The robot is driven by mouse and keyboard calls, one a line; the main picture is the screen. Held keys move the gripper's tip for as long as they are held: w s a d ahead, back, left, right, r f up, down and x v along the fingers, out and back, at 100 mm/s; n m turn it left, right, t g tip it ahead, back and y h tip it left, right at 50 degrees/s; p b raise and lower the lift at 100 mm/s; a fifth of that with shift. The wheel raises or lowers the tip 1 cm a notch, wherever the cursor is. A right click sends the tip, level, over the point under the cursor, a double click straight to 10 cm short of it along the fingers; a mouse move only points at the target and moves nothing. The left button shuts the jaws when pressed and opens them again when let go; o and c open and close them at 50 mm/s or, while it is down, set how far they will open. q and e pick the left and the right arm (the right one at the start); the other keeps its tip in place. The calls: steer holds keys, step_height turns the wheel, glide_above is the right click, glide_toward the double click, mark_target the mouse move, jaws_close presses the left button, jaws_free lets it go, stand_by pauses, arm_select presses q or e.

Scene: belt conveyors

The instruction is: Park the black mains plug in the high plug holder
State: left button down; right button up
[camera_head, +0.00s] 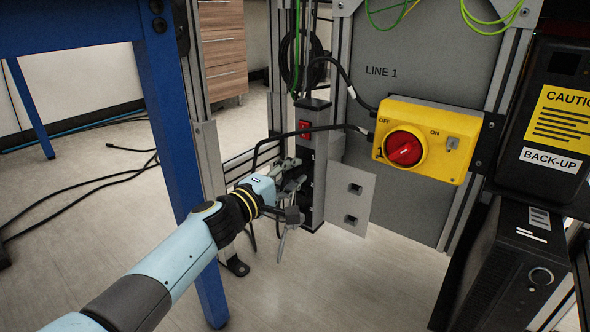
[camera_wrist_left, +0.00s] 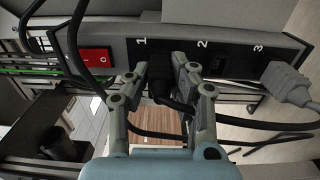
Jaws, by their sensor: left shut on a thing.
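The black mains plug (camera_wrist_left: 161,88) is at socket 1 of the power strip (camera_wrist_left: 225,45) in the wrist view, between the fingers of my left gripper (camera_wrist_left: 160,76). My left gripper is shut on it. The plug appears to be against the socket face; its pins are hidden. In the head view my left gripper (camera_head: 298,183) is at the front of the upright power strip (camera_head: 317,150) and mostly hides the plug. The plug holders are two square openings in a grey plate to the right; the high plug holder (camera_head: 355,188) looks empty. My right gripper is out of view.
A grey plug (camera_wrist_left: 285,84) sits at socket 3; socket 2 looks empty. A red rocker switch (camera_head: 305,129) is above the sockets. Black cables hang close to my gripper. A yellow box with a red rotary switch (camera_head: 404,149) is to the right; a blue post (camera_head: 172,130) is left.

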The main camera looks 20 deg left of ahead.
mark_target(285, 177)
arm_select(q)
steer(key=shift+s+a, duration=0.1)
steer(key=shift+s, duration=0.05)
stand_by(0.3)
steer(key=shift+b+v, duration=0.3)
steer(key=shift+v, duration=2.1)
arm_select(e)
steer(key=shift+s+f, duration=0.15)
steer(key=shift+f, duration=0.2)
